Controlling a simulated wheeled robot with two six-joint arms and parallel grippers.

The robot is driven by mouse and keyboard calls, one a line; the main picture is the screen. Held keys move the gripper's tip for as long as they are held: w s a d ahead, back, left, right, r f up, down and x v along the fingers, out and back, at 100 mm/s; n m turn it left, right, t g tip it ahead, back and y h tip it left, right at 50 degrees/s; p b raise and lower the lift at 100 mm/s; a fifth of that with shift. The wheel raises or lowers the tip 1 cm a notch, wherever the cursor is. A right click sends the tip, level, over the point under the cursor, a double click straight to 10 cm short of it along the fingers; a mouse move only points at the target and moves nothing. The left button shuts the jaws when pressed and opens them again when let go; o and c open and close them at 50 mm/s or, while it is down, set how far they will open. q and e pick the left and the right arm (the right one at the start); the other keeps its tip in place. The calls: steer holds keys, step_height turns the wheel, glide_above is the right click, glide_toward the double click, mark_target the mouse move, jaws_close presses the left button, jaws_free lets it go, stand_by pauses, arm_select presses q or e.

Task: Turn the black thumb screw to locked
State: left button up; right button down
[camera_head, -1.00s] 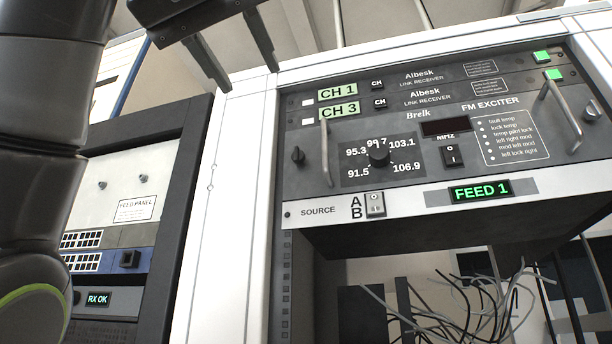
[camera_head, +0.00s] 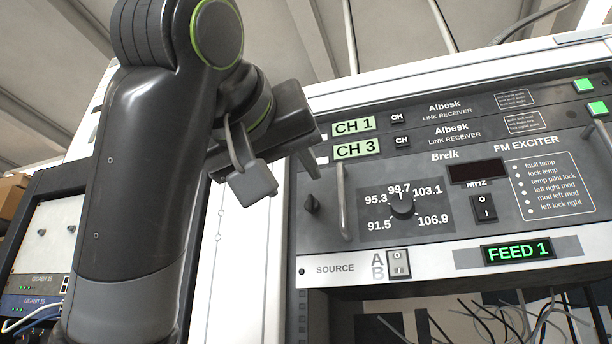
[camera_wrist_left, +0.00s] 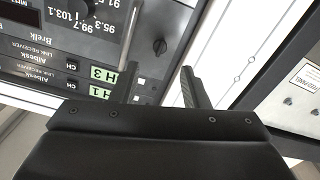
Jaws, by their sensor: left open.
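The black thumb screw (camera_head: 312,203) is on the left side of the dark FM exciter panel (camera_head: 450,200), left of the metal handle. It also shows in the left wrist view (camera_wrist_left: 160,46), upside down, beyond the gap between my fingertips. My left gripper (camera_head: 275,168) is up and to the left of the screw in the head view, apart from it. Its two fingers (camera_wrist_left: 158,80) are open with nothing between them. One finger is partly hidden in the head view by the wrist's own parts. My right gripper is not in view.
The metal handle (camera_head: 343,200) stands out close to the right of the screw. A frequency dial (camera_head: 402,206), a source switch (camera_head: 398,263) and the FEED 1 display (camera_head: 517,251) are near. The white rack post (camera_head: 235,260) is to the left. Loose cables hang below.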

mark_target(310, 203)
arm_select(q)
steer(key=p+x, duration=0.3)
steer(key=x, duration=0.3)
steer(key=shift+w+r, duration=0.1)
steer(key=shift+w, duration=0.05)
steer(key=shift+w+d, duration=0.2)
steer(key=shift+w, duration=0.35)
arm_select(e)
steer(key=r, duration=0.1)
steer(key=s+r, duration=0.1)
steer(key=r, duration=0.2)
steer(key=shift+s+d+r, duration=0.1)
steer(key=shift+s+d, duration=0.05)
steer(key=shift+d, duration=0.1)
arm_select(q)
jaws_close()
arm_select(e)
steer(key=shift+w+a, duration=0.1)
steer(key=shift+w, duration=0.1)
